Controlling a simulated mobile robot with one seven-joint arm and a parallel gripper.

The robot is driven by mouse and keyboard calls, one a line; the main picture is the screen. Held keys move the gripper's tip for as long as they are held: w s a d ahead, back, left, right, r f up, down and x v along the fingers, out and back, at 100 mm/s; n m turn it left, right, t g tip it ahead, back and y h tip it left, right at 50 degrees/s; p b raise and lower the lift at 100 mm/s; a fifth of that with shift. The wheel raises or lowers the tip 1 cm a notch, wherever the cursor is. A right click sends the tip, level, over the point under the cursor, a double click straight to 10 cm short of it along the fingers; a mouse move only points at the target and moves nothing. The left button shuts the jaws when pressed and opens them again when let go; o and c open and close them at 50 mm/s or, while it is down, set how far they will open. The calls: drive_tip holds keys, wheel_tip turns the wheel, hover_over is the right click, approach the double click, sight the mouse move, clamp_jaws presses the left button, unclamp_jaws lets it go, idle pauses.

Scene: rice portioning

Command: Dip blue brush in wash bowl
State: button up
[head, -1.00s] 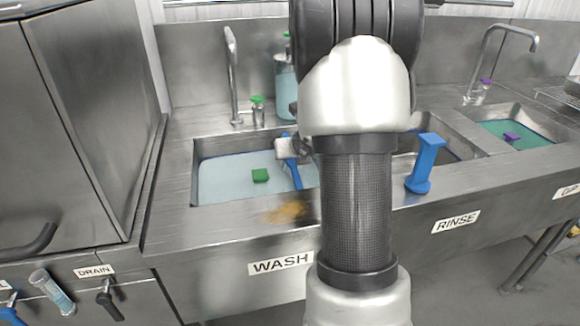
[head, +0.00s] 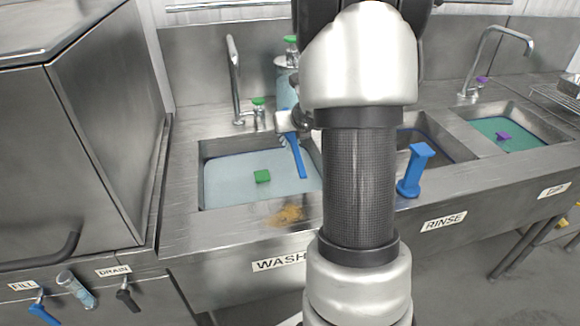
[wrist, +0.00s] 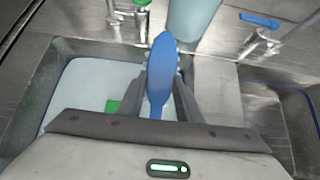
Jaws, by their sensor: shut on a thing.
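My gripper (head: 293,121) is shut on the blue brush (head: 299,160), which hangs down over the right part of the wash bowl (head: 201,172). In the wrist view the blue brush (wrist: 161,75) stands between the two fingers of my gripper (wrist: 160,88). The wash bowl is the left sink above the WASH label and holds pale bluish liquid. The brush's lower end overlaps the liquid in the head view; I cannot tell whether it touches it.
A blue upright tool (head: 413,171) stands at the rinse sink's front edge. A brown smear (head: 287,215) marks the front rim.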

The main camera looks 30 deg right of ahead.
sight(292, 134)
drive_tip(key=shift+r+p, duration=3.05)
drive_tip(key=shift+r, duration=0.7)
